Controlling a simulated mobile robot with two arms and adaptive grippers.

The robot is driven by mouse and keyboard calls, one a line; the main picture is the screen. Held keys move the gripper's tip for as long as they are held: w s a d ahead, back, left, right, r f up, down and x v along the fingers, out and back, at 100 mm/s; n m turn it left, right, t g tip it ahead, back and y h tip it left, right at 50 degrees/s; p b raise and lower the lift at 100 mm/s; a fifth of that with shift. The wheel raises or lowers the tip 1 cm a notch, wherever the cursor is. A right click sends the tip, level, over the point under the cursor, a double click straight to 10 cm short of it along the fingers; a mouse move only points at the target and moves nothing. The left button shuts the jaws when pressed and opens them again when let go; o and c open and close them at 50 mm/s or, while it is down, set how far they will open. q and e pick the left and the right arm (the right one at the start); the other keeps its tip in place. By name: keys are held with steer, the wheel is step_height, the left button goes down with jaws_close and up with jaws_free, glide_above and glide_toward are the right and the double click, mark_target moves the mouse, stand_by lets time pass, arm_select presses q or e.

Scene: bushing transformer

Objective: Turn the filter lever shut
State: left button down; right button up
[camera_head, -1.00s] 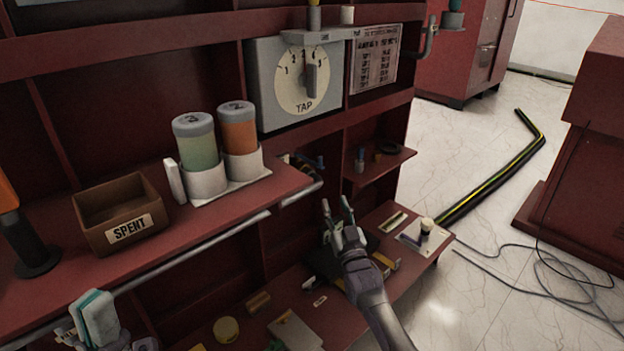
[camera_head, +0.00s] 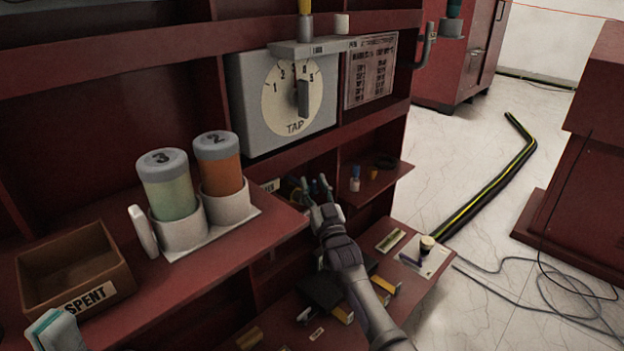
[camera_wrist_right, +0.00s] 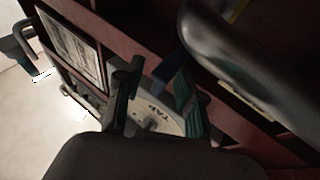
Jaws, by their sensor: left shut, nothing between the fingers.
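No part can be clearly read as the filter lever. A dark recess under the shelf, beside a small label (camera_head: 270,185), holds dark, partly hidden parts behind my right gripper. My right gripper (camera_head: 315,186) is in front of this recess, below the TAP dial, fingers pointing up and away. In the right wrist view its two dark fingers (camera_wrist_right: 155,92) stand apart with nothing between them, the TAP dial (camera_wrist_right: 160,112) showing beyond.
The grey TAP box (camera_head: 255,120) with its dial hangs above. Two capped jars, green (camera_head: 168,190) and orange (camera_head: 220,170), stand in white holders near the SPENT box (camera_head: 90,295). The lower bench (camera_head: 375,260) carries small parts. Floor at right has hoses (camera_head: 490,190).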

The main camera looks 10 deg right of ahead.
steer(key=shift+w+r, duration=0.1)
jaws_close()
stand_by(0.3)
steer(key=shift+d, duration=0.1)
